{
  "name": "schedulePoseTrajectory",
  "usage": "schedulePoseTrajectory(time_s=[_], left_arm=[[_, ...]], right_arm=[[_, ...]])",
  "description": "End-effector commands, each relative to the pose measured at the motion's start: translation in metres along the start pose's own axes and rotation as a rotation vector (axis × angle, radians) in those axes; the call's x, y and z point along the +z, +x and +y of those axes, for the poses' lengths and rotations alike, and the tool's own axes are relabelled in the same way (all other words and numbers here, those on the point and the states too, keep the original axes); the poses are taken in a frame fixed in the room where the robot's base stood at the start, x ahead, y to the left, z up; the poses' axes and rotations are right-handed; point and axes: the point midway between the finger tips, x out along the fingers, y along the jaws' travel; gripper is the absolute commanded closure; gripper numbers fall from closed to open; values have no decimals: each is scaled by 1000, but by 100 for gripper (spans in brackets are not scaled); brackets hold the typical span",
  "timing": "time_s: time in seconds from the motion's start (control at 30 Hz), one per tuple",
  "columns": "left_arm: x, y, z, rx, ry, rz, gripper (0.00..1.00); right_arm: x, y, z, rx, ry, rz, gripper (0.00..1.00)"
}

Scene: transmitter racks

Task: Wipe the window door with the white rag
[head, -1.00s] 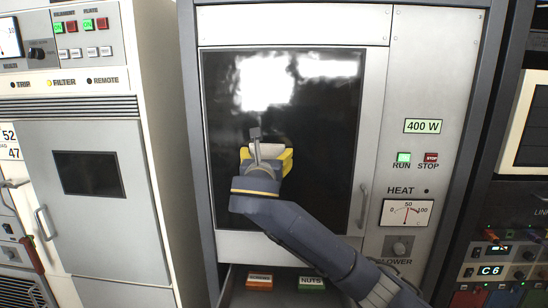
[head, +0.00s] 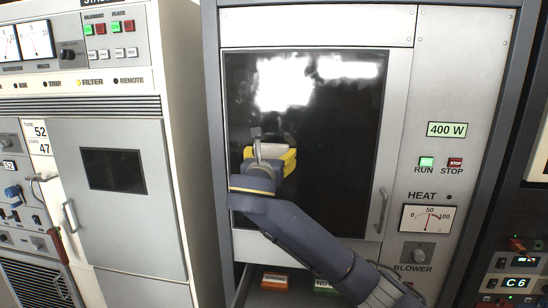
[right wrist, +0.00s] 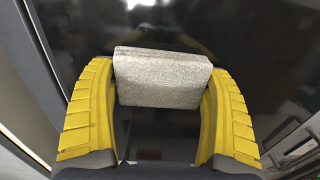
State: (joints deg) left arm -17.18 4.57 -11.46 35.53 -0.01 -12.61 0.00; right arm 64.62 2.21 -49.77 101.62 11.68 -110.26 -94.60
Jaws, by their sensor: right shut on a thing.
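The window door is a dark glass pane (head: 345,150) in a pale frame, in the middle of the head view. White glare and hazy smudges show on its upper part. My right gripper (head: 270,158) is in front of the lower left part of the glass. In the right wrist view, its yellow fingers (right wrist: 160,95) are shut on the white rag (right wrist: 162,78), a folded, speckled pad. The rag faces the dark glass; I cannot tell whether it touches. In the head view the gripper mostly hides the rag. My left gripper is not in view.
A door handle (head: 383,212) stands at the right of the glass. Below, a drawer is open, with an orange box (head: 275,281) and a green-labelled box (head: 325,285). RUN and STOP buttons (head: 441,162) and a heat meter (head: 428,218) are to the right. A grey cabinet (head: 120,200) stands left.

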Motion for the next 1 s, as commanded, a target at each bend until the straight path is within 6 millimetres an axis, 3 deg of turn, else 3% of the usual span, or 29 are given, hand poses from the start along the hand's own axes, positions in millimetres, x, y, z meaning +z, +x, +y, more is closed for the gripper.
schedulePoseTrajectory(time_s=[0.23,0.8,1.0], left_arm=[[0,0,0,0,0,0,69],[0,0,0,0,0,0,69],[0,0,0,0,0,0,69]], right_arm=[[-2,-3,0,2,1,3,37],[-1,-50,1,2,1,1,37],[0,-59,0,0,1,1,37]])
